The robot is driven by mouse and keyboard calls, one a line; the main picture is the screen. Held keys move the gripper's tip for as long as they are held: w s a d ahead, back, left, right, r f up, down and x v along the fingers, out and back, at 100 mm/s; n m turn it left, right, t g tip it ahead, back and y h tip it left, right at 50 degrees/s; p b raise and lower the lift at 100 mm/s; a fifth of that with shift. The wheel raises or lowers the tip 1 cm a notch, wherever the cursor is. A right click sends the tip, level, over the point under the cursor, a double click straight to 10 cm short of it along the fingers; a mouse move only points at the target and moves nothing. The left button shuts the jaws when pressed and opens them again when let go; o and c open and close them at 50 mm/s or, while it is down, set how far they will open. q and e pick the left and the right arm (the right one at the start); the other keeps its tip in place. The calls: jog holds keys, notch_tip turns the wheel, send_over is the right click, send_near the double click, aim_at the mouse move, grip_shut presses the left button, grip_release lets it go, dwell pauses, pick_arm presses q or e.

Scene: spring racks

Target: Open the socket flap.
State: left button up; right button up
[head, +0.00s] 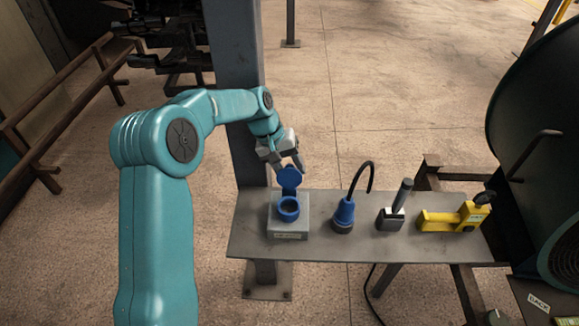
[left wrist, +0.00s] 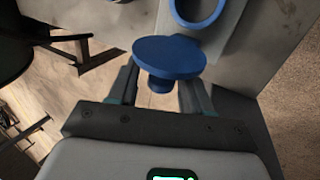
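The grey socket box (head: 290,228) stands at the left end of the metal shelf, with a round blue socket (head: 288,214) on top. Its blue flap (head: 290,177) stands raised, roughly upright, at the far side of the socket. The left wrist view shows the flap (left wrist: 170,56) as a blue disc with a small stub, and the open socket ring (left wrist: 197,12) beyond it. My left gripper (head: 288,166) is just above and behind the flap. Its fingers (left wrist: 158,92) are spread apart with the flap's stub showing between them; contact cannot be told. My right gripper is not seen.
On the shelf (head: 330,243), right of the box, are a blue plug (head: 343,214) with a black cable, a grey-black handled tool (head: 394,212) and a yellow device (head: 450,217). A grey post (head: 238,60) rises behind the shelf. A large dark green reel (head: 535,130) stands at right.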

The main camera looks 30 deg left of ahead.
aim_at(288, 165)
pick_arm(q)
jog(key=shift+a, duration=0.1)
jog(key=shift+a+r, duration=0.15)
jog(key=shift+r, duration=0.2)
jog(key=b+v, duration=0.1)
jog(key=v, duration=0.5)
jog(key=shift+s, duration=0.1)
jog(key=shift+r, duration=0.45)
jog(key=shift+s, duration=0.1)
jog(key=shift+f, duration=0.1)
